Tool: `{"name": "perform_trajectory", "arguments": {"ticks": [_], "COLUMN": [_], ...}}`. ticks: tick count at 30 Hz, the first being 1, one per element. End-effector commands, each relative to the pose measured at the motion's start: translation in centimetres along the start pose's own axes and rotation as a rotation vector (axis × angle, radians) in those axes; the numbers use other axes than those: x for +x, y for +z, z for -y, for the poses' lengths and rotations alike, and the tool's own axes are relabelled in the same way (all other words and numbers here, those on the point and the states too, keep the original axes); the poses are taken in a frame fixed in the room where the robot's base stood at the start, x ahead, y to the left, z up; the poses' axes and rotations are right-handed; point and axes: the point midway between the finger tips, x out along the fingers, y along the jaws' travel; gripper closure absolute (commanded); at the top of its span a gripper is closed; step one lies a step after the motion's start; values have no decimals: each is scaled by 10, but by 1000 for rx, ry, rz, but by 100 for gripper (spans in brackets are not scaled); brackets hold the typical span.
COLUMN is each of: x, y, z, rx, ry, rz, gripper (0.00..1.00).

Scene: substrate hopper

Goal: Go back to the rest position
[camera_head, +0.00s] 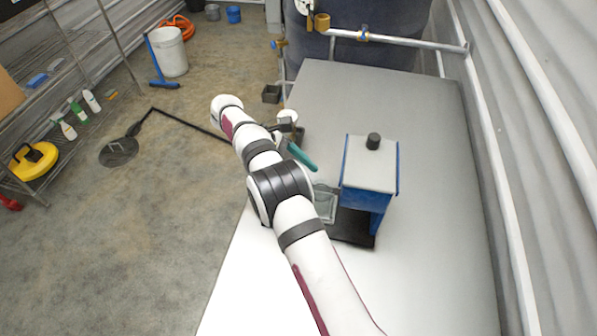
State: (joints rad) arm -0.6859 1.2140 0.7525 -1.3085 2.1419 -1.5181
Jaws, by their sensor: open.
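My white arm reaches from the bottom of the view up and left across the table (425,110), with its far joint out past the table's left edge. My gripper (287,128) is small and partly hidden near the table's left edge; it looks open, with nothing seen held in it. A blue hopper (368,185) with a grey lid and a black knob stands upright on a black base to the right of my arm. A greyish clear container (325,203) is beside the hopper, partly behind my arm. A teal object (301,157) lies between my gripper and the hopper.
A dark tank (375,40) and a metal pipe (400,40) stand beyond the table. A corrugated wall runs along the right. The table's right and far parts are clear. A white bucket (168,52), squeegee and shelving with bottles are on the left floor side.

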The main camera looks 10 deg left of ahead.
Motion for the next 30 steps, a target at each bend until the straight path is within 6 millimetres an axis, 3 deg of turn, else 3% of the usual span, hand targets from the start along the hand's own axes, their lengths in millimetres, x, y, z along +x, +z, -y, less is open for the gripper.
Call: {"name": "perform_trajectory", "arguments": {"ticks": [6, 13, 16, 19, 21, 26, 28, 30], "x": [-26, -32, -42, -54, -61, -68, -52, -22], "y": [0, 5, 34, 79, 107, 150, 178, 201], "z": [0, -1, -3, 8, 30, 94, 137, 187], "rx": [0, 10, 73, 234, 398, 854, 1134, 1390], "ry": [2, -3, -21, -73, -135, -347, -503, -657], "rz": [1, -13, -93, -274, -432, -754, -818, -777], "gripper": [1, 1, 1, 1, 1, 1, 1, 1]}}
